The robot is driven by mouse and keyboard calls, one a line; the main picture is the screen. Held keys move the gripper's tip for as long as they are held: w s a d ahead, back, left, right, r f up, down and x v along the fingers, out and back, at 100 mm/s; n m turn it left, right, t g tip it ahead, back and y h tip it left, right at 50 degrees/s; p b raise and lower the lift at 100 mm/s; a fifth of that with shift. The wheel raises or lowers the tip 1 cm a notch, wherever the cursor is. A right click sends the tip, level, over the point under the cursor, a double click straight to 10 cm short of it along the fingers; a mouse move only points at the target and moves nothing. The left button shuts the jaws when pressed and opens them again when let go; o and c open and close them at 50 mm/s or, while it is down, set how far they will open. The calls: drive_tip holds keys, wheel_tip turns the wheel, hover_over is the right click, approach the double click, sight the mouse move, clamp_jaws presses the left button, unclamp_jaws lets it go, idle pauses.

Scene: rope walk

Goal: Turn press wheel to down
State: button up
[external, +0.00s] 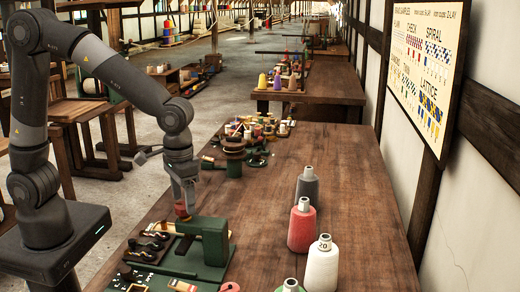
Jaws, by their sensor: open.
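A green press-like device (210,240) stands on the near left part of the wooden table, beside a green board. My gripper (182,207) points down just left of the device's top. A small red-orange part (181,211) shows right at the fingertips; I cannot tell whether it is the press wheel or whether the fingers touch it. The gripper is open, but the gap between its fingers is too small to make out. The wheel's position cannot be read from this view.
The wooden table (325,165) has free room in its middle. Spools and small tools (255,135) crowd the far left edge. A sample board (427,65) hangs on the right wall.

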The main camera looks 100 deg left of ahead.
drive_tip(key=shift+f, duration=0.7)
drive_tip(key=shift+c, duration=0.6)
drive_tip(key=c, duration=0.9)
